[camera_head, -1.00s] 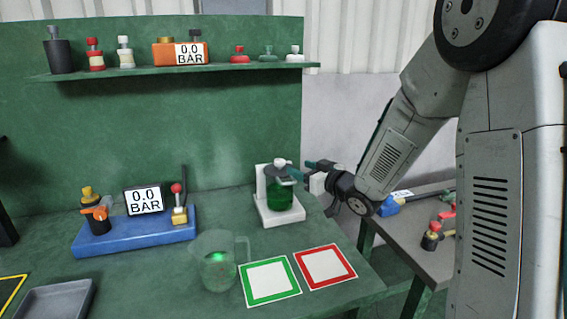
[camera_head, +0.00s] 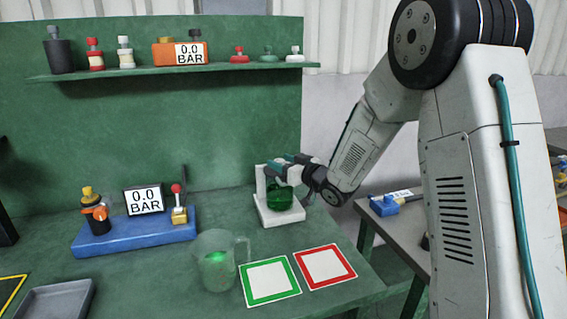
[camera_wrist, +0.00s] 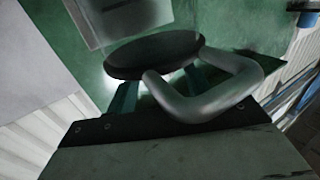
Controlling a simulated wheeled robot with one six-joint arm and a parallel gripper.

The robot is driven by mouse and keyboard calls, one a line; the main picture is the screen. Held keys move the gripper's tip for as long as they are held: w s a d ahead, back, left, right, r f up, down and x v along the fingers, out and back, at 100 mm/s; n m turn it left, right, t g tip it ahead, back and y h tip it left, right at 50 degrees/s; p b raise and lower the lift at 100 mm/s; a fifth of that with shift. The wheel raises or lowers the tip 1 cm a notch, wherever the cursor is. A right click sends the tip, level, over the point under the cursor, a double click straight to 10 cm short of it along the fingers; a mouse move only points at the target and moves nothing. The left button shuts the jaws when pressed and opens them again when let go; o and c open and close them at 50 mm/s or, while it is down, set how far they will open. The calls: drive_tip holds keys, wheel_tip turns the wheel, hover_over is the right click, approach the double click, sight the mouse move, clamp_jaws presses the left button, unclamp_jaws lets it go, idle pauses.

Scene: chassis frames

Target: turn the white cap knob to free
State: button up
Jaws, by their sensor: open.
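In the wrist view, teal fingers (camera_wrist: 158,90) show partly behind a dark oval disc (camera_wrist: 155,55) and a bent grey tube (camera_wrist: 212,95). I cannot tell how the disc and tube belong to the cap.
A clear jug (camera_head: 217,268) stands in front, left of the bottle, beside a green-framed square (camera_head: 270,281) and a red-framed square (camera_head: 325,267). A blue base (camera_head: 135,232) with a 0.0 BAR display (camera_head: 144,201) is further left. A shelf (camera_head: 170,73) of small parts runs above.

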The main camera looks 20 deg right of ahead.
drive_tip(key=c, duration=1)
drive_tip(key=shift+d+n+y, duration=0.1)
drive_tip(key=shift+n+y, duration=0.2)
drive_tip(key=n+g+y, duration=0.2)
drive_tip(key=y, duration=0.1)
drive_tip(key=shift+w+d+n+g+y, duration=0.2)
drive_tip(key=shift+n+g+y, duration=0.1)
drive_tip(key=shift+g, duration=0.1)
drive_tip(key=n+g+y, duration=0.2)
drive_tip(key=g, duration=0.1)
drive_tip(key=n+g+y, duration=0.2)
drive_tip(key=shift+w+d+n+g, duration=0.2)
drive_tip(key=shift+n+g, duration=0.1)
drive_tip(key=shift+g, duration=0.1)
drive_tip(key=n+g, duration=0.1)
drive_tip(key=n+g+y, duration=0.1)
drive_tip(key=g, duration=0.1)
drive_tip(key=n+g, duration=0.1)
drive_tip(key=g, duration=0.1)
drive_tip(key=shift+w+y, duration=0.25)
drive_tip(key=shift+y, duration=0.15)
drive_tip(key=shift+w+n+g, duration=0.2)
drive_tip(key=shift+n+g, duration=1.7)
drive_tip(key=shift+g, duration=0.8)
drive_tip(key=shift+n+g, duration=0.3)
drive_tip(key=o, duration=1)
